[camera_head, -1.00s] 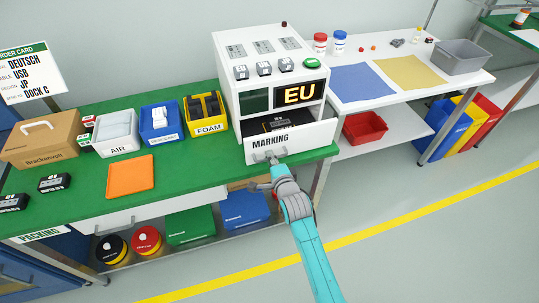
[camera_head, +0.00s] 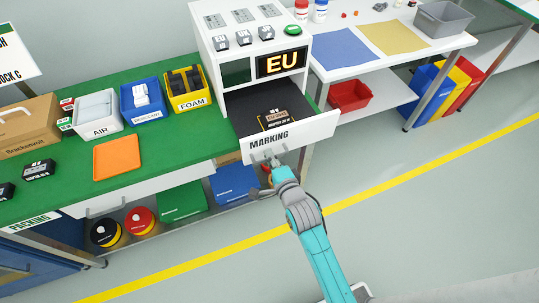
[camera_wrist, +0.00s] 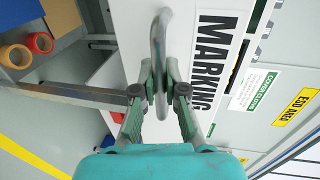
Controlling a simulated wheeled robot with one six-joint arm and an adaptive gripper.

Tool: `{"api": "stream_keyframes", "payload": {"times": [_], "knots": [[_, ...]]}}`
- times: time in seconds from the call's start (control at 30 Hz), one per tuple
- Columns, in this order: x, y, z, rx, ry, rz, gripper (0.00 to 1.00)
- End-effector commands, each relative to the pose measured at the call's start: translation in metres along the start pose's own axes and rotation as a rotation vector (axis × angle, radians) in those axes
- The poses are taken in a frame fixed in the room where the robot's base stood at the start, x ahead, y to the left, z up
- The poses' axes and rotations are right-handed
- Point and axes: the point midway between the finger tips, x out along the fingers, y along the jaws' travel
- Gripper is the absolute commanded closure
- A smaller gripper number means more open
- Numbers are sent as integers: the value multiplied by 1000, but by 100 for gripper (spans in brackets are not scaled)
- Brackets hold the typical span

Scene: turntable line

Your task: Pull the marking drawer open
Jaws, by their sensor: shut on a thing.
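The white marking drawer (camera_head: 312,136) stands out from the front of the white marking machine (camera_head: 209,30). A dark item with a small label (camera_head: 277,116) lies in its dark bottom. My gripper (camera_head: 271,162) is at the drawer's front, and its fingers are shut on the grey drawer handle. In the wrist view the handle (camera_wrist: 158,35) passes between the two fingertips of my gripper (camera_wrist: 158,88), beside the word MARKING on the drawer face (camera_wrist: 210,60). The machine's screen (camera_head: 282,63) reads EU.
The green packing bench (camera_head: 60,187) holds AIR, blue and FOAM bins (camera_head: 190,88) and an orange tray (camera_head: 116,157). A white table (camera_head: 455,42) with blue and yellow mats stands right. Floor in front of the drawer is free.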

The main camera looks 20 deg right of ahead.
Motion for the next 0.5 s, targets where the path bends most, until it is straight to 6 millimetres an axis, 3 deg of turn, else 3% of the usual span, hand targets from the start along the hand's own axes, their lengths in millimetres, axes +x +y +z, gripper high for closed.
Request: {"api": "stream_keyframes", "payload": {"times": [0.13, 0.17, 0.23, 0.5], "knots": [[0, 1, 0, 0, 0, 2, 100], [0, 1, 0, 0, 0, 2, 82], [0, 1, 0, 0, 0, 2, 64], [0, 0, 0, 0, 0, 1, 63]]}}
